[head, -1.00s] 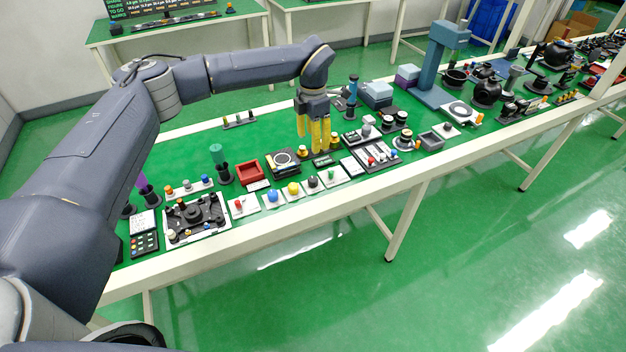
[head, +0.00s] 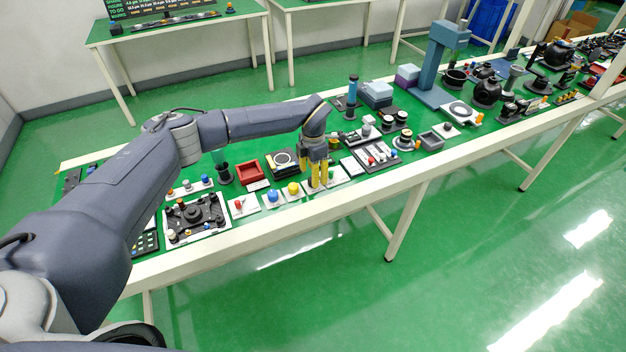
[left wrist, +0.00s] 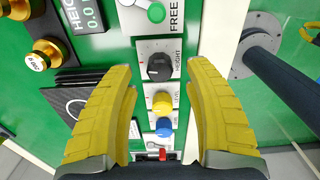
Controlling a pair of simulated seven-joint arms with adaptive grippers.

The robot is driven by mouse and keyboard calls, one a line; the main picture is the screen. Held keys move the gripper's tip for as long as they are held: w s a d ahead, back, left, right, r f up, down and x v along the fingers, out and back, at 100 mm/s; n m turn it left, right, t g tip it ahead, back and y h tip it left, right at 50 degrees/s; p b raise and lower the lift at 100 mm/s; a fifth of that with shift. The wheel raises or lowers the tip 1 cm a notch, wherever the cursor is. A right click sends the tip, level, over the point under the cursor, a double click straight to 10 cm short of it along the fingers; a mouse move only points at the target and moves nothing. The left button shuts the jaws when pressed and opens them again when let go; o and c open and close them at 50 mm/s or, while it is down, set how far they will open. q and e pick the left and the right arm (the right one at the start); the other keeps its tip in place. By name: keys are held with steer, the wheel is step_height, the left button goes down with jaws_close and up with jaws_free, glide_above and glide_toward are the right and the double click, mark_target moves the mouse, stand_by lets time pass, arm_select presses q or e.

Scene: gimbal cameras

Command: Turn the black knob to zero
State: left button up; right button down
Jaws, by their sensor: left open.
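The black knob (left wrist: 159,67) sits on a small white plate lettered HEIGHT, seen in the left wrist view. My left gripper (left wrist: 160,72) has yellow ridged fingers, which are open on either side of the knob with a gap to each; I cannot tell how far above it they are. In the head view my left gripper (head: 319,184) points down over the row of control plates and hides the black knob. A display (left wrist: 85,15) beside the plate is partly cut off; its visible digits read 0.0.
A plate with a green switch (left wrist: 156,12) lies on the other side. The bench's pale front edge is close.

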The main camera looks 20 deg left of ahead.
arm_select(q)
steer(key=shift+f, duration=1.45)
steer(key=shift+c, duration=0.2)
jaws_close()
